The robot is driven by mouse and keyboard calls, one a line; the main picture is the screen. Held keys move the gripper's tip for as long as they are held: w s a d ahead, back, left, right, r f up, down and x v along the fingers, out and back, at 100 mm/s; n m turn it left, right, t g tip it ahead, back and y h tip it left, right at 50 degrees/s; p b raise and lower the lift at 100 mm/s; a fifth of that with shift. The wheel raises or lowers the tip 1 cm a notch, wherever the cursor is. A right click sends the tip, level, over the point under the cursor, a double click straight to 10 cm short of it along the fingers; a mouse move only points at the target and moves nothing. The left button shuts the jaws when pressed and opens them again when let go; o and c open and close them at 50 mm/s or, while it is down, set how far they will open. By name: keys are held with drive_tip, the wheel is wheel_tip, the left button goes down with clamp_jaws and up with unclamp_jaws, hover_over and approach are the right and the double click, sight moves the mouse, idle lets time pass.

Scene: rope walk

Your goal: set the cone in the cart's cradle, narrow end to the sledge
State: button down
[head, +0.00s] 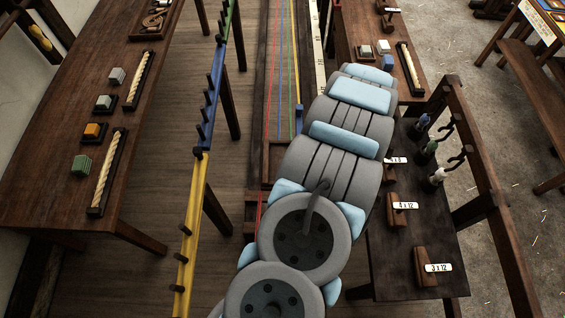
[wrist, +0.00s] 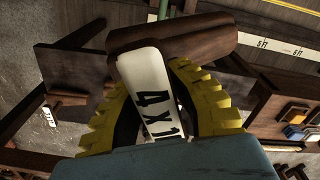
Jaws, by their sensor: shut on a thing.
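In the wrist view my gripper (wrist: 168,100) has its yellow ribbed fingers closed on the white tag of a dark brown wooden piece, which looks like the cone (wrist: 185,32). The tag reads "4 X 1" and its end is hidden. The cone lies crosswise beyond the fingertips and looks a little narrower at its left end. In the head view my arm hides the gripper and the held cone. I cannot make out the cart's cradle or the sledge; my arm covers part of the track (head: 257,130).
A right-hand bench (head: 385,262) holds similar tagged pieces, one marked 4 x 12 (head: 397,210) and one marked 3 x 12 (head: 425,266). A pegged rail (head: 194,205) runs left of the track. The left table (head: 50,150) holds coloured blocks and rope samples.

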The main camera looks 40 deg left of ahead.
drive_tip(key=s+a+r+m+p, duration=0.1)
drive_tip(key=s+a+m, duration=0.4)
drive_tip(key=s+a, duration=1.75)
drive_tip(key=w+d+f+b, duration=0.2)
drive_tip(key=w+f, duration=0.4)
drive_tip(key=w+d+f+b, duration=0.2)
drive_tip(key=w+f, duration=0.4)
drive_tip(key=w, duration=0.1)
drive_tip(key=shift+w+d+f+b, duration=0.25)
drive_tip(key=shift+d+f+b, duration=0.05)
drive_tip(key=shift+f+b, duration=0.1)
drive_tip(key=shift+f, duration=0.1)
idle(0.5)
drive_tip(key=c, duration=1.1)
unclamp_jaws()
